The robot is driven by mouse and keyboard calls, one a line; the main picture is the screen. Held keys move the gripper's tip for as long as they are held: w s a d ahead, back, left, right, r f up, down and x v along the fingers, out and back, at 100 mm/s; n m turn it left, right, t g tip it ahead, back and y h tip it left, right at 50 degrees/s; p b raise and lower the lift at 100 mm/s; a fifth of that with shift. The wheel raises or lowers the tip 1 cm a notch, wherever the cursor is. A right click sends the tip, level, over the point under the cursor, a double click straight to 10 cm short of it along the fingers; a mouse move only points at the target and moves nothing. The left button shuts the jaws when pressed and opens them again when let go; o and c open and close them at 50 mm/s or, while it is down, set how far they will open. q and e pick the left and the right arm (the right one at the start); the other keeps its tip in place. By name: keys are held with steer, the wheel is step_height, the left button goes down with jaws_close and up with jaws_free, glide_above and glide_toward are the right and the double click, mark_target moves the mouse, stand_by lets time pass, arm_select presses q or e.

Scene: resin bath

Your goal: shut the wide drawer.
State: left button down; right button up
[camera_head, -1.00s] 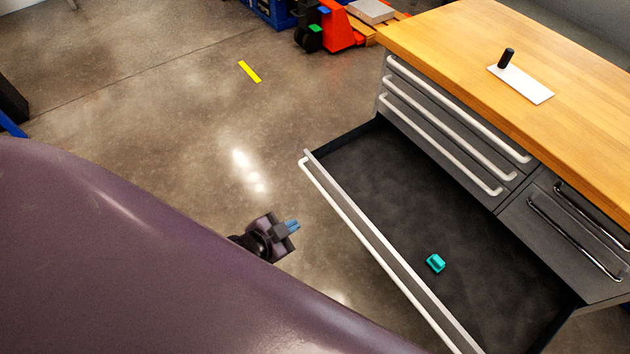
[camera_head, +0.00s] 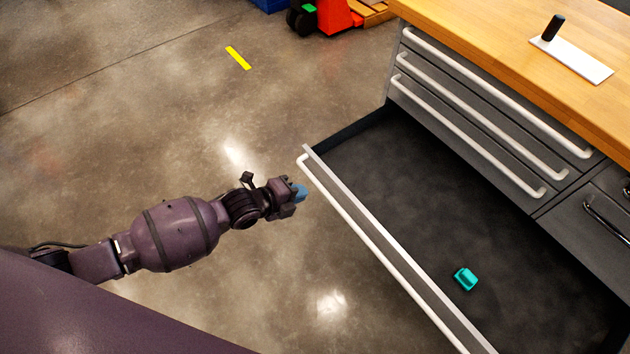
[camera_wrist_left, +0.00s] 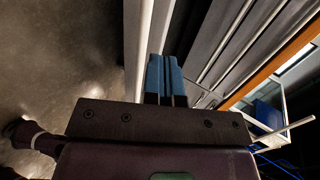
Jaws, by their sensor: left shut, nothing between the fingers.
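The wide drawer (camera_head: 430,215) is pulled far out of the grey cabinet, at the right of the head view. Its front panel carries a long white bar handle (camera_head: 372,246). A small teal object (camera_head: 466,279) lies on the dark drawer floor. My left gripper (camera_head: 300,193) is shut and empty, its blue fingertips just outside the drawer front near its far end. Whether they touch the front, I cannot tell. In the left wrist view the blue fingers (camera_wrist_left: 165,75) are together, with the pale drawer front (camera_wrist_left: 148,40) beyond them. My right gripper is not in view.
Closed drawers with white handles (camera_head: 470,125) sit above the open drawer. The wooden worktop (camera_head: 480,40) holds a white plate with a black knob (camera_head: 572,55). A red pallet truck (camera_head: 335,14) stands at the back. The concrete floor left of the drawer is clear.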

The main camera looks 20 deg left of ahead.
mark_target(333, 183)
arm_select(q)
steer(key=b+x, duration=0.3)
steer(key=x, duration=0.6)
steer(key=shift+w+d+f, duration=0.1)
steer(key=shift+f, duration=0.15)
steer(key=shift+w+d, duration=0.15)
steer(key=shift+w, duration=0.2)
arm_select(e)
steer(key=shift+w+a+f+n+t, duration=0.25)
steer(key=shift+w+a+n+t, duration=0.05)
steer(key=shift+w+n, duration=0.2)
arm_select(q)
steer(key=shift+d, duration=0.1)
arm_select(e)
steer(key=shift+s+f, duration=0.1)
